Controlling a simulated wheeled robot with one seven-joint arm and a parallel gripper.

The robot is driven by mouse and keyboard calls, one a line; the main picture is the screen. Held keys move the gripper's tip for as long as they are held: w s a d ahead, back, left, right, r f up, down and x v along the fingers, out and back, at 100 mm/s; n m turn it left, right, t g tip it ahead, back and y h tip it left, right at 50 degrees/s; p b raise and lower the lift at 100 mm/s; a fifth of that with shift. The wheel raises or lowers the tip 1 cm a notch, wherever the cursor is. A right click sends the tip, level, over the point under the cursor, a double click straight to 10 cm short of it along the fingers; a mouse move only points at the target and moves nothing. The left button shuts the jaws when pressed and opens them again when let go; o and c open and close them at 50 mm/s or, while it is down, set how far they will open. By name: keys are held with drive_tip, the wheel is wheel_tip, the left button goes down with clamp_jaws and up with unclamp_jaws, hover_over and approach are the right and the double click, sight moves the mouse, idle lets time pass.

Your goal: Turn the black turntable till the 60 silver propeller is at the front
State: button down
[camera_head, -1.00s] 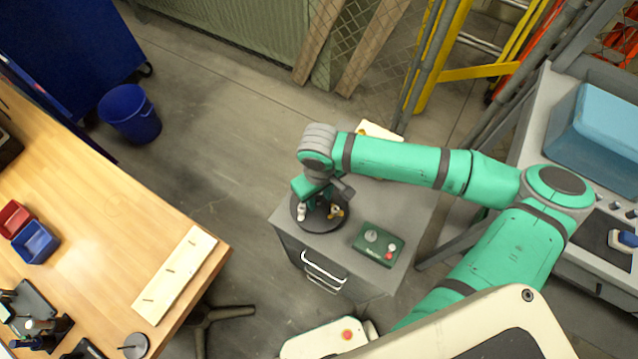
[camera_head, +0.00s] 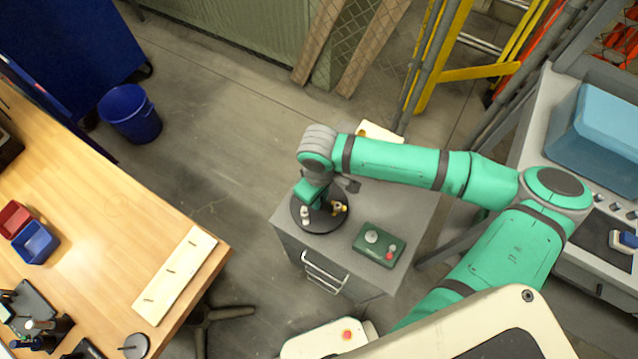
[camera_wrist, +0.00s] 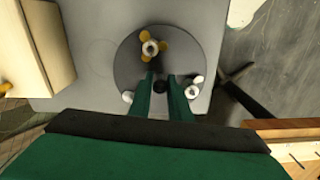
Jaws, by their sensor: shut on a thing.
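The black turntable (camera_head: 322,228) sits on the grey cabinet top and shows as a dark disc (camera_wrist: 124,62) in the wrist view. A brass-coloured propeller (camera_head: 340,208) stands on its right side; it also shows in the wrist view (camera_wrist: 150,46). A silver-white propeller (camera_head: 306,214) stands at its front left. The wrist view shows two silver-white pieces, one left (camera_wrist: 128,97) and one right (camera_wrist: 193,89) of my fingers. No size marks are readable. My gripper (camera_wrist: 160,80) points down over the disc, shut on a black centre knob (camera_wrist: 159,87), partly hidden by the fingers.
A green control box (camera_head: 379,245) with a grey knob and red button stands right of the turntable on the grey cabinet (camera_head: 345,250). A wooden bench (camera_head: 100,220) is at left, with floor between. A cream object (camera_head: 380,132) is behind my arm.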

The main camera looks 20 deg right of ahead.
drive_tip(key=shift+n, duration=0.4)
drive_tip(key=shift+n, duration=1.6)
drive_tip(key=shift+n, duration=1)
drive_tip(key=shift+w+a+n, duration=0.1)
drive_tip(key=shift+n, duration=0.6)
drive_tip(key=shift+n, duration=1.7)
